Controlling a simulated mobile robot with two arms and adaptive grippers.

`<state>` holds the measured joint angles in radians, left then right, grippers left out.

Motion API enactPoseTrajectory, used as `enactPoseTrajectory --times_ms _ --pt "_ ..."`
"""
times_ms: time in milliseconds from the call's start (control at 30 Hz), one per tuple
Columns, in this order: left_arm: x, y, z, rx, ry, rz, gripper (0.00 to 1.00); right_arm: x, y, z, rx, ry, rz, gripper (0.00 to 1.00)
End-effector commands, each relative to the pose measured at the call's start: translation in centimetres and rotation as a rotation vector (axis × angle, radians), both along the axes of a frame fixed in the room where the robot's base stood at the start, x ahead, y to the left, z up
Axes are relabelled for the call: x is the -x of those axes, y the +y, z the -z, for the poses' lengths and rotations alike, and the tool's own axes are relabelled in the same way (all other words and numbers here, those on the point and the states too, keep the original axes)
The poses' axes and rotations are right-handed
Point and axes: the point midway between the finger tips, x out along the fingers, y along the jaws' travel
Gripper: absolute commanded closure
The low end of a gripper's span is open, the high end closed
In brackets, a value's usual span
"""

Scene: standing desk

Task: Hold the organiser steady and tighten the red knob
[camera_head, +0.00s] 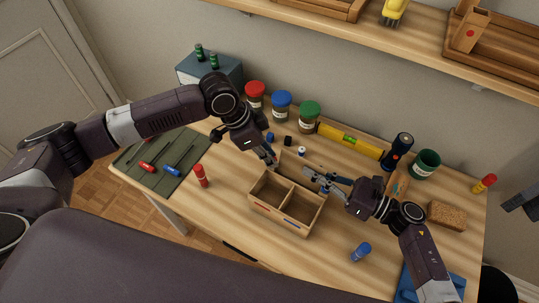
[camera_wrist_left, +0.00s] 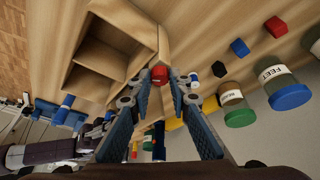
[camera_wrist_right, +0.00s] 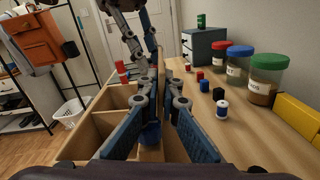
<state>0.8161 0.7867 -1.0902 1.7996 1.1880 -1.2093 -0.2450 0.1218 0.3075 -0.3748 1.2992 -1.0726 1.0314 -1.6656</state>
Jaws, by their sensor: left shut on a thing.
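The organiser (camera_head: 272,216) is an open-topped light wooden box with two compartments, standing on the desk. It also shows in the left wrist view (camera_wrist_left: 100,62) and the right wrist view (camera_wrist_right: 85,148). The red knob (camera_wrist_left: 158,73) sits at the organiser's back edge. My left gripper (camera_head: 272,163) is at the back left of the organiser, its fingertips shut on the red knob. My right gripper (camera_head: 316,180) is at the organiser's back right, its fingers apart. A round blue part (camera_wrist_right: 150,133) shows between its fingers, close to the organiser's wall; I cannot tell whether they touch it.
Lidded jars (camera_head: 281,105), a yellow level (camera_head: 350,141) and a torch (camera_head: 397,150) line the back. Small blocks (camera_head: 287,141) and a white spool (camera_head: 302,151) lie behind the organiser.

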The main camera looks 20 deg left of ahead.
Motion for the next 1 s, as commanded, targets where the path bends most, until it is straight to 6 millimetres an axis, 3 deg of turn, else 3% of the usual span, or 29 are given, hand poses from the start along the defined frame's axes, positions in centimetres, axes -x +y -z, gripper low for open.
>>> enactPoseTrajectory --times_ms 500,1000 --pt "-0.31 -0.05 -0.05 0.022 0.008 0.371 1.00 -0.20 -0.27 0.43 0.007 0.007 0.010 1.00" --pt "-0.24 -0.04 0.00 0.028 0.012 0.498 1.00 -0.23 -0.32 0.47 0.009 0.008 0.012 1.00"
